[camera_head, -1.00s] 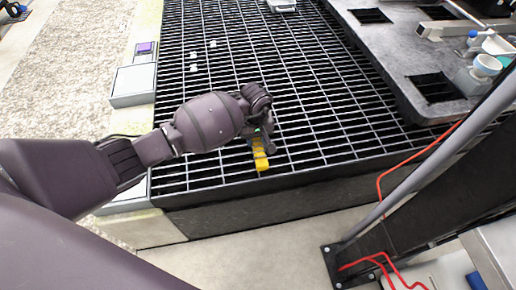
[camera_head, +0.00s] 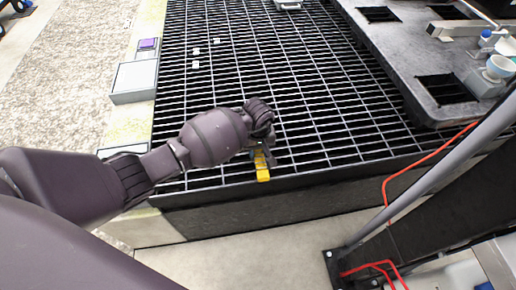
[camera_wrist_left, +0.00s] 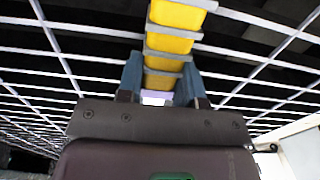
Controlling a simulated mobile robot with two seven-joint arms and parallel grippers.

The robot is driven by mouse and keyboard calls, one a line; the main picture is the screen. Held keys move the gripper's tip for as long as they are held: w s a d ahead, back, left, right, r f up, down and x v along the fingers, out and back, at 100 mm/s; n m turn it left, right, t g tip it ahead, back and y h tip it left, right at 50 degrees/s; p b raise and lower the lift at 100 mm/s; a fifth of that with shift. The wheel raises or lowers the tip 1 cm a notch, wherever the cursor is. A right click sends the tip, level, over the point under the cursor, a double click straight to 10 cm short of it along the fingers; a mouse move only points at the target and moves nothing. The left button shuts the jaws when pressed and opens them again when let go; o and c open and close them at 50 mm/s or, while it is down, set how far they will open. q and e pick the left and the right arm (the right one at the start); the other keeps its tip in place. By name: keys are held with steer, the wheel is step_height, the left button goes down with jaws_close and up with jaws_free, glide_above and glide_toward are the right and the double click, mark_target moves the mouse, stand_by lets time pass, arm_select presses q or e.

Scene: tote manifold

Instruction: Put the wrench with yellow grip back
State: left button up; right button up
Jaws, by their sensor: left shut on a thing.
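The wrench with yellow grip (camera_head: 262,172) shows at the tip of my left gripper (camera_head: 265,150), close to the front edge of the grating. In the left wrist view its banded yellow grip (camera_wrist_left: 170,42) runs up from between the two blue-grey fingers of my left gripper (camera_wrist_left: 159,82). The fingers are shut on it from both sides. The head of the wrench is hidden behind the gripper or out of frame. I cannot tell whether the wrench touches the grating below. My right gripper is not in view.
A black metal grating (camera_head: 310,95) spreads under the gripper. A dark table (camera_head: 405,60) with square cutouts stands at the right, with a small cup (camera_head: 500,66) on it. A grey box (camera_head: 134,80) and several small white pieces (camera_head: 196,65) lie left. A red cable (camera_head: 428,155) hangs at right.

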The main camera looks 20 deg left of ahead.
arm_select(q)
steer(key=o, duration=0.9)
steer(key=shift+f, duration=0.1)
steer(key=shift+o, duration=0.5)
